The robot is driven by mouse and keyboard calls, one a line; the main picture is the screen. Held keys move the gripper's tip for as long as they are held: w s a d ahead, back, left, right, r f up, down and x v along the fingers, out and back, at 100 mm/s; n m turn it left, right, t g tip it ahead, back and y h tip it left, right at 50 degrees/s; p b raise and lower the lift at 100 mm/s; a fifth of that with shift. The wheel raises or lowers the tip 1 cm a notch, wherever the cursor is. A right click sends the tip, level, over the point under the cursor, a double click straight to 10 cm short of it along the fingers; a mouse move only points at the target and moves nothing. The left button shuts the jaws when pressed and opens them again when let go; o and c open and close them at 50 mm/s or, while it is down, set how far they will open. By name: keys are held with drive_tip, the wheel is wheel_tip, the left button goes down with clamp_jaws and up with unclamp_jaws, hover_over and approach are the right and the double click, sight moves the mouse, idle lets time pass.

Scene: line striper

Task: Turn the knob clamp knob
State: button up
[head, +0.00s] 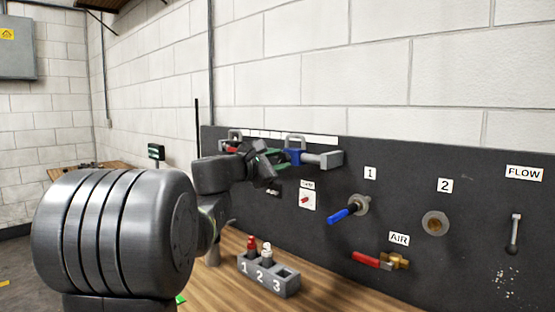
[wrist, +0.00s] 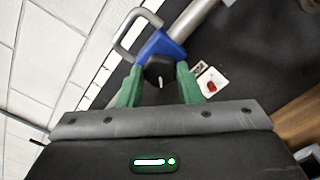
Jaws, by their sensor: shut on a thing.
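The black clamp knob (wrist: 158,68), with a pale mark on its face, sits at the base of the blue clamp body (wrist: 161,46) in the wrist view. My gripper (wrist: 160,82) has its two green fingers on either side of the knob and is shut on it. In the head view my gripper (head: 270,159) reaches to the blue clamp (head: 293,157) at the top of the dark panel. The knob is hidden there behind my gripper. A grey bar (head: 322,160) runs right from the clamp, and a grey loop handle (head: 294,141) rises above it.
The dark panel (head: 400,280) carries a blue-handled valve (head: 346,212), a red-handled AIR valve (head: 378,260), a round brass fitting (head: 435,223) and a small lever (head: 514,235). A numbered grey holder (head: 268,276) stands on the wooden bench (head: 229,262) below. A red-marked card (wrist: 211,83) is close right of my fingers.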

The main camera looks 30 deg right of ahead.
drive_tip(key=shift+f, duration=0.1)
idle(0.3)
drive_tip(key=o, duration=1)
drive_tip(key=shift+a, duration=0.1)
drive_tip(key=b+v, duration=0.1)
drive_tip(key=v, duration=1.2)
drive_tip(key=shift+s+a, duration=0.15)
drive_tip(key=shift+a, duration=0.15)
drive_tip(key=p+x, duration=0.1)
drive_tip(key=x, duration=1.3)
drive_tip(key=shift+a, duration=0.1)
